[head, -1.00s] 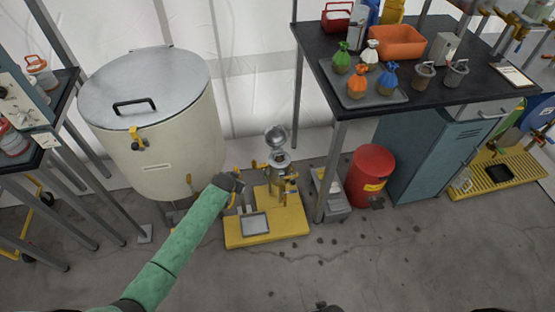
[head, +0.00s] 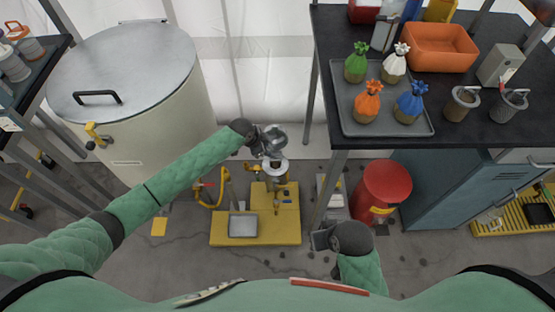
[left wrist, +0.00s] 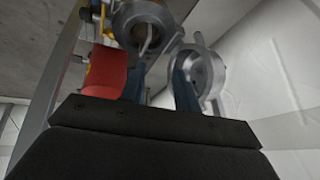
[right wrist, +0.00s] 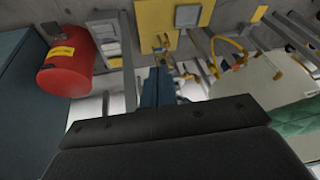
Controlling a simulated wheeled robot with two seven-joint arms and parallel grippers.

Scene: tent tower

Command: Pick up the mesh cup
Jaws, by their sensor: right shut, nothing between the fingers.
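A grey cup with a mesh-like wall (head: 509,104), which looks like the mesh cup, stands upright on the dark table at the right. A similar brownish cup (head: 462,104) stands to its left. Both are clear of my grippers. My left gripper (head: 256,141) is beside the round metal lid of the yellow-based device. In the left wrist view its fingers (left wrist: 160,88) are apart, with the lid (left wrist: 203,72) close by the right finger; contact is unclear. My right gripper (head: 322,240) is low in front of the table, shut and empty; its fingers (right wrist: 158,88) are together in the right wrist view.
The dark table (head: 480,145) also holds a grey tray (head: 385,128) with several tied bags, an orange bin (head: 440,47) and a grey box (head: 501,63). A red drum (head: 385,190) and yellow-based device (head: 255,238) stand on the floor. A large vat (head: 130,80) is left.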

